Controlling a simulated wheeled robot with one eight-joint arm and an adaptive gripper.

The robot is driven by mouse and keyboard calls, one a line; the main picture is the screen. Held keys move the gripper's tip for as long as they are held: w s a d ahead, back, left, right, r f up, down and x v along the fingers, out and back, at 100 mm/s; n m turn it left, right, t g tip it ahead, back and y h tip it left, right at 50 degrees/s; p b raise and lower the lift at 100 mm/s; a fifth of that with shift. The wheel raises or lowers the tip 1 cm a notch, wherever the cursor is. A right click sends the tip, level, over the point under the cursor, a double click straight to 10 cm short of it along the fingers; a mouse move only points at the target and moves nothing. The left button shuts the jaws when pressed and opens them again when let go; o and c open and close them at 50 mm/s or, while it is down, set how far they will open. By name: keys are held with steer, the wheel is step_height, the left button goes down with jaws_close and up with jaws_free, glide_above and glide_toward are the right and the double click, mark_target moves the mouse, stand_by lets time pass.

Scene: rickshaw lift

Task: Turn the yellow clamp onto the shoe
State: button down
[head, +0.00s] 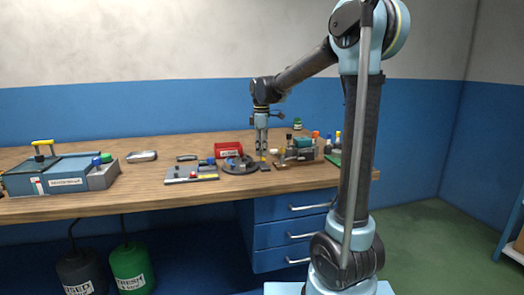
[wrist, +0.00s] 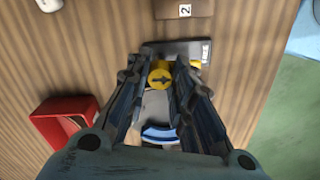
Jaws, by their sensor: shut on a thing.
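The yellow clamp (wrist: 160,76) shows its round top, with a dark mark across it, between the fingertips of my gripper (wrist: 161,78) in the wrist view. My gripper is shut on it. In the head view my gripper (head: 262,152) points straight down at the bench beside a dark round base (head: 240,169). In the wrist view a pale grey part and a blue curved part (wrist: 160,133) lie below the clamp, between the fingers. I cannot tell which part is the shoe; the fingers hide the contact sides.
A red bin (head: 229,149) stands close behind the base and shows left in the wrist view (wrist: 62,124). A grey plate with small parts (head: 192,173) lies left. A wooden rack with bottles (head: 297,156) stands close right.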

steer(key=m, duration=0.4)
steer(key=shift+w+m, duration=0.15)
steer(key=shift+m, duration=0.25)
steer(key=m, duration=0.4)
steer(key=shift+r, duration=0.1)
steer(key=m, duration=0.5)
steer(key=shift+w, duration=0.1)
steer(key=shift+m, duration=1.8)
steer(key=c, duration=1.4)
jaws_free()
